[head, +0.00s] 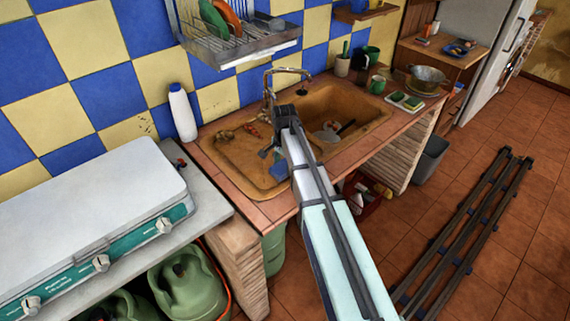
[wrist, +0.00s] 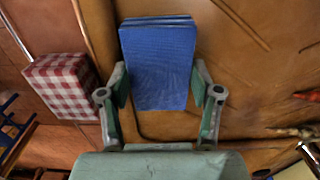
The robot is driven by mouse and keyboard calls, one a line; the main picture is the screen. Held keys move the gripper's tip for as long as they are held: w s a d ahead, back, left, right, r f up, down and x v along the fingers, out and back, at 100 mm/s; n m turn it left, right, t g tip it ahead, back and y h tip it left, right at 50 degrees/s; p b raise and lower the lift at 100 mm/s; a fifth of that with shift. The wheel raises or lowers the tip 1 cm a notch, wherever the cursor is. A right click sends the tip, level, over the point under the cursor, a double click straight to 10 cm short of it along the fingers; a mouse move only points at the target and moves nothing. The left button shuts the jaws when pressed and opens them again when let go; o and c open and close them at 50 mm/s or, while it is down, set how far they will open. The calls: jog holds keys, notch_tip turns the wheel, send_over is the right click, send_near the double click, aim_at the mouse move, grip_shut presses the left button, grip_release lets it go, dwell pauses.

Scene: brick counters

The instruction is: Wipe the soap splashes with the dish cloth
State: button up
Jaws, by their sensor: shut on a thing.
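A folded blue cloth (wrist: 158,65) stands between the two fingers of my gripper (wrist: 159,82) in the wrist view. The fingers are shut on its sides. In the head view the blue cloth (head: 279,170) shows just left of my arm, over the front of the brown sink's drainboard (head: 235,160). I cannot tell whether it touches the surface. My gripper (head: 271,152) is partly hidden by my arm there. A red-and-white checked cloth (wrist: 62,85) lies to the left in the wrist view. I cannot make out soap splashes clearly in either view.
A white bottle (head: 182,113) stands behind the drainboard. Small reddish items (head: 252,130) lie at the drainboard's back. The basin (head: 345,108) holds dishes. A dish rack (head: 235,45) hangs above. Sponges (head: 404,100) and a glass bowl (head: 427,78) sit at the right.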

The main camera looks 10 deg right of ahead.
jog(key=shift+w+a, duration=0.15)
jog(key=shift+w, duration=0.35)
jog(key=shift+w+a, duration=0.15)
jog(key=shift+w, duration=0.35)
jog(key=shift+w+a+p, duration=0.1)
jog(key=shift+w+a, duration=0.55)
jog(key=shift+w, duration=0.55)
jog(key=shift+w+a+p, duration=0.1)
jog(key=shift+w+a, duration=0.6)
jog(key=shift+w, duration=0.5)
jog(key=shift+w+a+p, duration=0.1)
jog(key=shift+w+a, duration=0.55)
jog(key=shift+w, duration=0.55)
notch_tip(320, 180, up, 8)
jog(key=p, duration=0.3)
jog(key=shift+p, duration=0.3)
